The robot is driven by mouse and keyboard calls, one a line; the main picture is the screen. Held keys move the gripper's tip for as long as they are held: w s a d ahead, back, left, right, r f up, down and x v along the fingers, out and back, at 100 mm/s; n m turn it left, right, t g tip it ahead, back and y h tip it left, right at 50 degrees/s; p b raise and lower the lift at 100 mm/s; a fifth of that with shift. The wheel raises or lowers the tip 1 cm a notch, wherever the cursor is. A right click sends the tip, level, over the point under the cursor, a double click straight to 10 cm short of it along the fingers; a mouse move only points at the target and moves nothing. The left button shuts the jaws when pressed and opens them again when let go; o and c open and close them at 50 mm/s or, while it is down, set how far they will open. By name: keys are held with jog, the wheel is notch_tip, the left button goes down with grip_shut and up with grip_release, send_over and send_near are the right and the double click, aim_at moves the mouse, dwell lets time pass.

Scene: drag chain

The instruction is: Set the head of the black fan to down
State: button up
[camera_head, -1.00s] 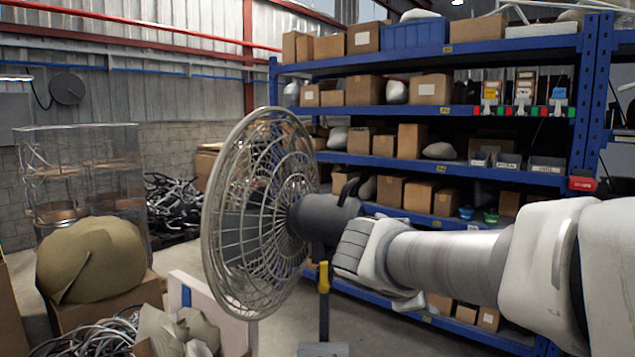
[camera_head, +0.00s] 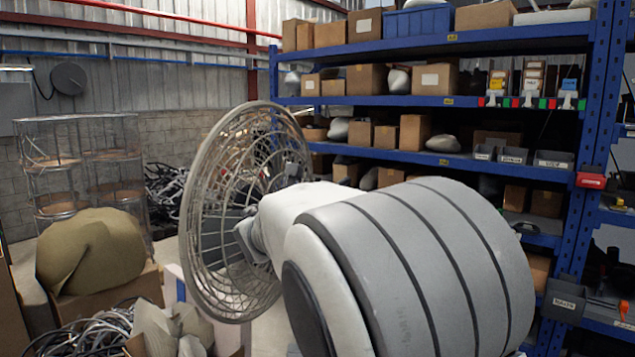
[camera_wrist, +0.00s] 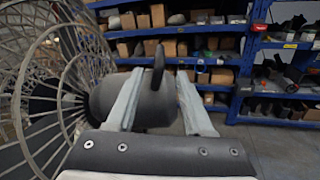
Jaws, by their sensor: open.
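The black fan's head has a round wire cage (camera_head: 212,285) that faces left in the head view, its upper edge leaning to the right. My arm hides the fan's motor and stand there. In the wrist view the cage (camera_wrist: 78,85) is at the left and the dark motor housing (camera_wrist: 105,98) is in the middle, with an upright black handle (camera_wrist: 158,68) on top. My gripper (camera_wrist: 160,85) is open, its two pale fingers on either side of the housing's rear part and the handle. I cannot tell whether the fingers touch it.
A blue shelf rack (camera_head: 450,102) with boxes and bins stands behind and to the right. An olive sack (camera_head: 95,250) on a carton and a heap of cables (camera_head: 95,330) lie at the left. A wire mesh cage (camera_head: 80,165) stands behind them.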

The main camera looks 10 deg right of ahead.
aim_at(342, 184)
jog(key=p+x, duration=0.2)
jog(key=x, duration=1)
grip_shut()
dwell(1.1)
